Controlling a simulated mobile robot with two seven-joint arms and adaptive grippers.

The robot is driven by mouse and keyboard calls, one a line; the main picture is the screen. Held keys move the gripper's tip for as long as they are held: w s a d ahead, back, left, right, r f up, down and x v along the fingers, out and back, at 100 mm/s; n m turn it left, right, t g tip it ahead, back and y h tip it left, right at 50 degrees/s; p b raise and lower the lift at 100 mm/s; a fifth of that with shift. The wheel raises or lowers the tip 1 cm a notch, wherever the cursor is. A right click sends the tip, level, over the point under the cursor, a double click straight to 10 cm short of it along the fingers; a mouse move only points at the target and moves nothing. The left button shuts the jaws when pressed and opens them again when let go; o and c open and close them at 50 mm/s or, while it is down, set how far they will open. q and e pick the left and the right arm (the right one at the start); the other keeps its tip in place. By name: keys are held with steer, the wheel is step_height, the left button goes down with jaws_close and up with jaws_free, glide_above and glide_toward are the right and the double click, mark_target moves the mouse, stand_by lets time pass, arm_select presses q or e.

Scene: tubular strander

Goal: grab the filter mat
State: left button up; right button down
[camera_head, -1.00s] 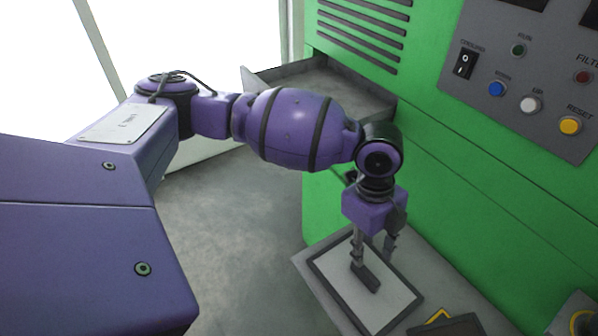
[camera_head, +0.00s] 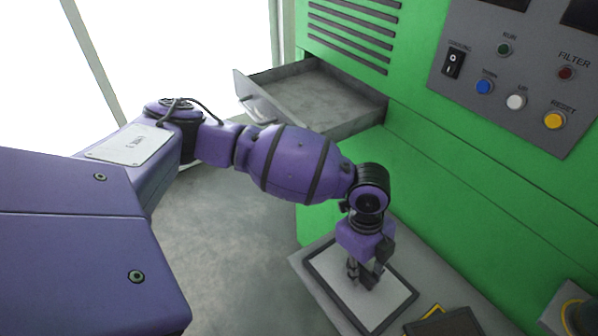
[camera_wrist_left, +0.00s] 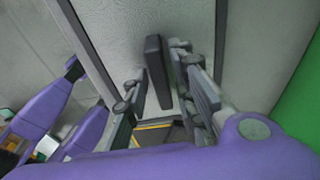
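The filter mat (camera_head: 395,291) is a pale flat panel with a dark frame and a dark bar handle. It lies on a grey ledge at the foot of the green machine. In the left wrist view the mat's pale surface (camera_wrist_left: 125,25) fills the top. My left gripper (camera_head: 364,270) points down over the mat. Its fingers stand apart, one on each side of the handle (camera_wrist_left: 157,70), with a narrow gap visible in the left wrist view. In the head view the fingers partly hide the handle. My right gripper is out of view.
An open grey drawer (camera_head: 375,113) juts from the green machine (camera_head: 420,165) behind my arm. A control panel (camera_head: 530,85) with buttons is at the upper right. A dark plate (camera_head: 455,325) with a yellow edge lies near the mat. Open floor (camera_head: 220,240) is at left.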

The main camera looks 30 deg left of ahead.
arm_select(q)
jaws_close()
steer(key=shift+r, duration=0.1)
steer(key=shift+w+r, duration=0.1)
